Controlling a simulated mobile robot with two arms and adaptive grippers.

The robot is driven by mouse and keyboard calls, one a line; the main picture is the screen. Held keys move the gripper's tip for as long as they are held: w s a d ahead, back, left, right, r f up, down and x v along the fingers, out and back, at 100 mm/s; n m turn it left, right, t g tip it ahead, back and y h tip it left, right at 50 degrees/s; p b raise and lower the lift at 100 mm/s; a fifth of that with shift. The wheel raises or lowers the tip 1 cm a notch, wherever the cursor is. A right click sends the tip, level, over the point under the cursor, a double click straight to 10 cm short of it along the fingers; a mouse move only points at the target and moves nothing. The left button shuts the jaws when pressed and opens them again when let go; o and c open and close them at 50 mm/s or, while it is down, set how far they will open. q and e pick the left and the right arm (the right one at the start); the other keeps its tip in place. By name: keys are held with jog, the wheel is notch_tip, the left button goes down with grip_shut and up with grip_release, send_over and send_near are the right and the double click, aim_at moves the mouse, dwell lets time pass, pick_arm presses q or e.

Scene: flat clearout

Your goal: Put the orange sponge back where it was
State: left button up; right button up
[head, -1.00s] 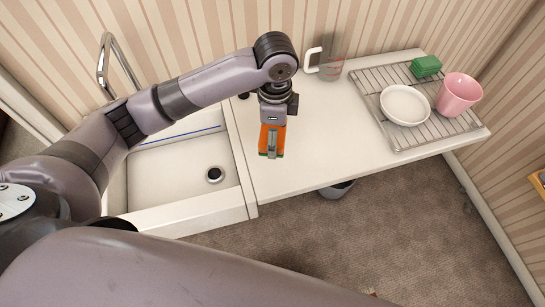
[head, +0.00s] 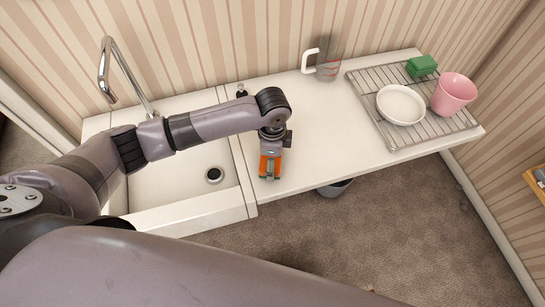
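The orange sponge (head: 263,167) is at the left part of the white counter, just right of the sink and near the front edge. It shows a green layer at its lower end. My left gripper (head: 270,168) comes down from above and is shut on it, with one grey finger across the sponge's near face. The other finger is hidden behind the sponge. I cannot tell whether the sponge touches the counter. My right gripper is not in view.
The white sink (head: 175,185) lies left, with a chrome faucet (head: 104,70) behind. A glass measuring jug (head: 328,65) stands at the back. A wire rack (head: 385,128) holds a white bowl (head: 400,104), pink cup (head: 455,93) and green sponge (head: 422,66). The middle counter (head: 325,125) is clear.

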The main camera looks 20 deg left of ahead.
pick_arm(q)
jog(key=o, duration=1)
jog(key=shift+f, duration=0.15)
jog(key=shift+o, duration=0.2)
notch_tip(320, 180, up, 12)
jog(key=b, duration=0.2)
jog(key=shift+r, duration=0.2)
